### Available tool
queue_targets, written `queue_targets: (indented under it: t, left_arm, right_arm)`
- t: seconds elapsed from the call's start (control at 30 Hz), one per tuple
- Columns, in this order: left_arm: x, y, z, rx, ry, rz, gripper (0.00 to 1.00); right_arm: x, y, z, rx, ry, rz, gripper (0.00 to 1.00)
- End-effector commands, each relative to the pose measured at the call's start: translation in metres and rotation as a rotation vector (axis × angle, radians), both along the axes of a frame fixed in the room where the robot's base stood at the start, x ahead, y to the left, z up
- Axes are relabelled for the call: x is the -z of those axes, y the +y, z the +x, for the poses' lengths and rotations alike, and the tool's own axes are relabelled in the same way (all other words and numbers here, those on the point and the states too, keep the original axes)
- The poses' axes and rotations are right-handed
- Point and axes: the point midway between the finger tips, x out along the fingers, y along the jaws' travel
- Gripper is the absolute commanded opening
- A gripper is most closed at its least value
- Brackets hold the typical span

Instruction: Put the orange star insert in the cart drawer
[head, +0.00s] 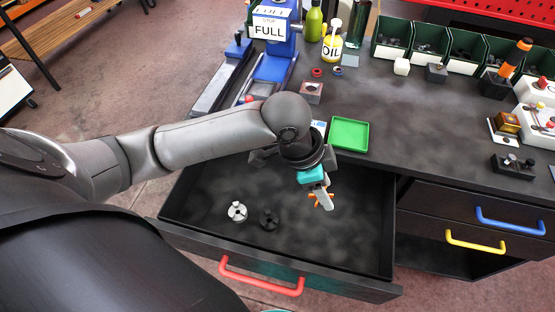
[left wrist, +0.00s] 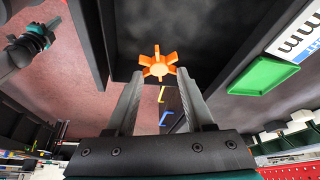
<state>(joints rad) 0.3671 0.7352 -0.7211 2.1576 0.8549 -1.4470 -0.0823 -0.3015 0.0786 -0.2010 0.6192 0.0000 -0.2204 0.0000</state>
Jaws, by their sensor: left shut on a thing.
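The orange star insert (left wrist: 158,65) has several short arms and sits between the fingertips of my left gripper (left wrist: 160,76) in the left wrist view. In the head view the left gripper (head: 323,199) points down over the right part of the open drawer (head: 345,235), shut on the insert. Only orange tips of the insert (head: 313,195) show beside the fingers there. The insert's height above the drawer floor is hard to tell. My right gripper (left wrist: 45,35) seems to show at the left edge of the wrist view, its fingers too small to read.
A silver hub (head: 237,211) and a black hub (head: 269,219) lie in the drawer's left half. The drawer front has a red handle (head: 262,284). A green tray (head: 349,134) lies on the table behind the drawer. The drawer floor's right side is free.

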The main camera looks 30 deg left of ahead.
Motion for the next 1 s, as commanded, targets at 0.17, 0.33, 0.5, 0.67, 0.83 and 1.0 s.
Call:
queue_targets:
  t: [0.17,0.33,0.5,0.67,0.83,1.0]
  left_arm:
    - [0.010,-0.001,-0.001,0.004,0.002,-0.002,0.00]
    - [0.052,-0.001,-0.002,0.003,0.007,-0.002,0.00]
    - [0.099,-0.001,-0.002,0.002,0.006,0.000,0.00]
    - [0.137,-0.001,-0.001,0.002,0.003,0.000,0.00]
    - [0.156,-0.001,-0.001,0.004,0.000,-0.001,0.00]
    - [0.167,-0.001,-0.001,0.004,0.001,0.000,0.00]
  right_arm:
    - [0.004,-0.001,0.001,0.001,-0.002,0.000,0.00]
    - [0.017,-0.002,0.004,0.002,-0.006,-0.003,0.00]
    - [0.031,-0.003,0.004,0.002,-0.006,-0.004,0.00]
    - [0.043,-0.003,0.004,0.002,-0.006,-0.004,0.00]
    - [0.049,-0.003,0.004,0.001,-0.006,-0.004,0.00]
    - [0.052,-0.003,0.004,0.001,-0.006,-0.003,0.00]
